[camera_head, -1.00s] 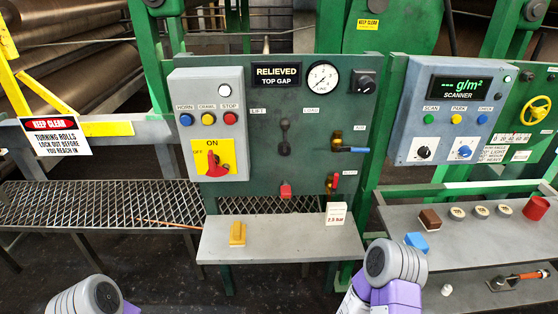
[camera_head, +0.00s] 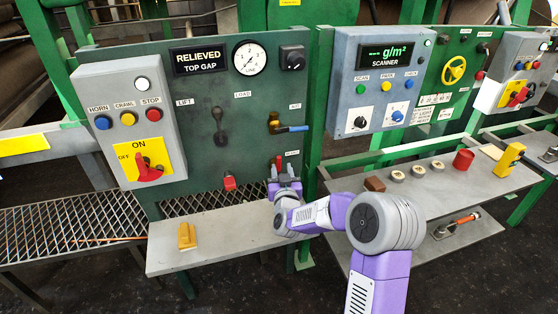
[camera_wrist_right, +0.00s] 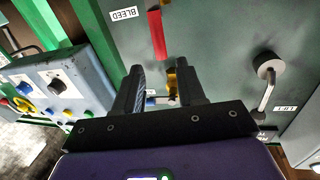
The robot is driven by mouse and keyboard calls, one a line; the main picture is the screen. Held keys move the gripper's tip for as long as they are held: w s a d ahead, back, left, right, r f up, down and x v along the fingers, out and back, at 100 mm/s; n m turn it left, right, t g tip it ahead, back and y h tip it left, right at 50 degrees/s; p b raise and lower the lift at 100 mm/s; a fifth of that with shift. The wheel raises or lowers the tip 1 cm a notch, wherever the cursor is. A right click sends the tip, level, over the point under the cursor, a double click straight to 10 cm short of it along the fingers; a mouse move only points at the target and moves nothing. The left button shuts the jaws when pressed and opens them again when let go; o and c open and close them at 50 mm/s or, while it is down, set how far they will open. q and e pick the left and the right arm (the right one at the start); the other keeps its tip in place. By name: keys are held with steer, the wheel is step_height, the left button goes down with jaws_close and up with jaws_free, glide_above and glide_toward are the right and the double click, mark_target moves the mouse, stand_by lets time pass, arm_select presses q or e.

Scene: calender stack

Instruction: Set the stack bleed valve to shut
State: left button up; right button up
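The stack bleed valve (camera_head: 279,163) has a red lever near the lower right of the green panel, and it also shows in the right wrist view (camera_wrist_right: 157,35), below a BLEED label in the head view. The lever looks roughly upright. Its lower part and body are hidden behind my gripper in the head view. My right gripper (camera_head: 282,174) is at the valve in the head view. In the wrist view its two fingers (camera_wrist_right: 161,85) are apart with nothing gripped, and the red lever lies beyond the tips. I cannot tell whether they touch it. My left gripper is out of view.
The blue-handled air valve (camera_head: 288,128) sits just above the bleed valve. A grey shelf (camera_head: 220,242) below carries a yellow block (camera_head: 186,236). The scanner box (camera_head: 378,80) stands right.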

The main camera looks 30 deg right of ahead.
mark_target(279, 161)
steer(key=x, duration=0.6)
steer(key=shift+w+d+f+b, duration=0.1)
steer(key=shift+w+f+b, duration=0.05)
steer(key=shift+w+b, duration=0.25)
jaws_close()
